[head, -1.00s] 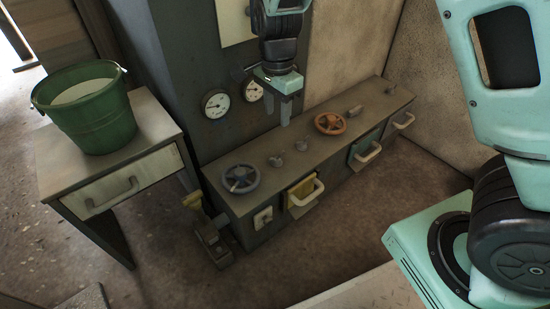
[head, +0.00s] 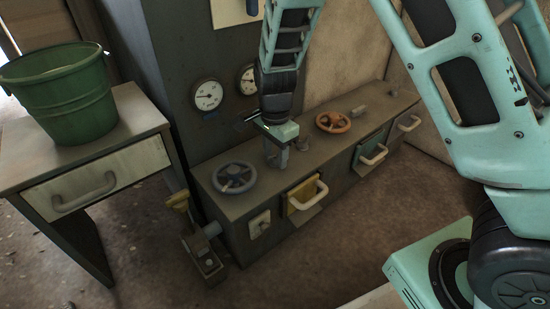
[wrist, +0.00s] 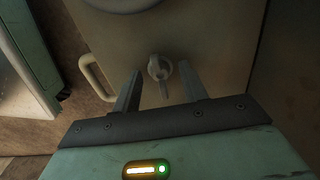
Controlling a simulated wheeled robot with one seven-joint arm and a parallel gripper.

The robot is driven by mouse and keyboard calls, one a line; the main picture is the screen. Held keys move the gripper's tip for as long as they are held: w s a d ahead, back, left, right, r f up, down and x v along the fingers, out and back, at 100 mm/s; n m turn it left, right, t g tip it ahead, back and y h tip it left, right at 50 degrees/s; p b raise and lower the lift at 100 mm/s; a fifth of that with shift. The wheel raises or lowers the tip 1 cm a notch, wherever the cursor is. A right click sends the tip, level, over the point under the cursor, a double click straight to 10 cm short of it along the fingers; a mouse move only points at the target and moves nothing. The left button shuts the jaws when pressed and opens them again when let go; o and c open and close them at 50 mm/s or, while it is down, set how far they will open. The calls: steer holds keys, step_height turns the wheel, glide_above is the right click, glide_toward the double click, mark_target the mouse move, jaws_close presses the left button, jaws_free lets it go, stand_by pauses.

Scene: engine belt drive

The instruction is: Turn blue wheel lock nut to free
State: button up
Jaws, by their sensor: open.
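The blue wheel (head: 234,178) lies flat on top of the low grey bench, at its left end. My gripper (head: 278,162) is open and points down at the bench top, just right of this wheel. In the wrist view, a small grey lock nut (wrist: 159,67) with a narrow lever stands between and just beyond the two open fingertips (wrist: 160,80); the fingers appear apart from it. A dark round edge at the top of the wrist view appears to be the blue wheel (wrist: 122,3). In the head view my gripper hides this nut.
An orange wheel (head: 333,122) sits further right on the bench (head: 215,205). Drawers with handles (head: 308,192) stick out of its front. A green bucket (head: 65,95) is on the side table (head: 100,180).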

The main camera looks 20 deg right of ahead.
jaws_close()
